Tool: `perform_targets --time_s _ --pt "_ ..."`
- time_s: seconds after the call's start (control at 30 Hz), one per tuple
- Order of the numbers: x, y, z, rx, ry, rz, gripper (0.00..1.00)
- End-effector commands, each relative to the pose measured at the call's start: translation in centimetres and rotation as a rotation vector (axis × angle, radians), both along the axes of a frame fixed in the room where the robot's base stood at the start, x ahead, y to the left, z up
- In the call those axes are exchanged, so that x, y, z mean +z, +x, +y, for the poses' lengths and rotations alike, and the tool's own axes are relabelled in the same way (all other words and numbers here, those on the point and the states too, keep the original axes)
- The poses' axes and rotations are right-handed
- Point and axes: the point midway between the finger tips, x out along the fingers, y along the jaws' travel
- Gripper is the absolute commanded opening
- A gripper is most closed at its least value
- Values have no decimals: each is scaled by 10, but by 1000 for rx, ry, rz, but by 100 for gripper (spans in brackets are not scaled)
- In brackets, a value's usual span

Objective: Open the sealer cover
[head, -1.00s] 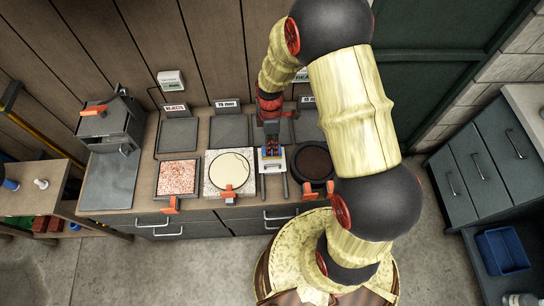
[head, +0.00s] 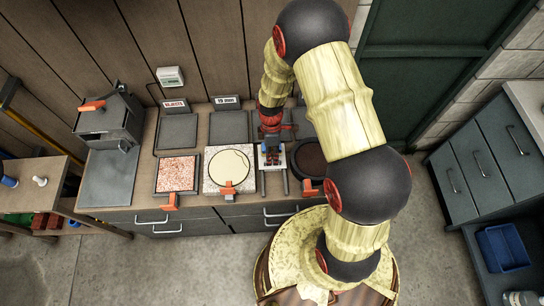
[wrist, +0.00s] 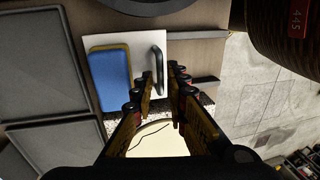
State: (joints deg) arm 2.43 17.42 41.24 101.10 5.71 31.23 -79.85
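No label marks the sealer in these frames. A grey box-shaped machine (head: 108,118) with an orange handle (head: 93,105) on its top stands at the left end of the bench; it may be the sealer, and its lid looks down. My gripper (wrist: 160,72) is far to its right, over a white plate (wrist: 136,40) with a blue block (wrist: 109,78) and a black bar handle (wrist: 159,62). My fingers are apart with a gap between the tips. The handle shows in that gap in the wrist view; I cannot tell whether they touch it.
A pink speckled tray (head: 176,175), a granite slab with a pale disc (head: 230,168) and a dark round pan (head: 308,158) line the bench. A side bench (head: 38,185) is at left and a drawer cabinet (head: 487,170) at right.

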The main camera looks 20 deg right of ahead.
Motion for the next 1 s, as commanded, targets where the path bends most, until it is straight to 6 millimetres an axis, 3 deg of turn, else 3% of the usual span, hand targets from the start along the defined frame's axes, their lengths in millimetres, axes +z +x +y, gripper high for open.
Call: perform_targets --time_s 0.23,1.0 --pt "0 0 0 0 0 0 0" --pt "1 -1 1 -1 0 -1 0"
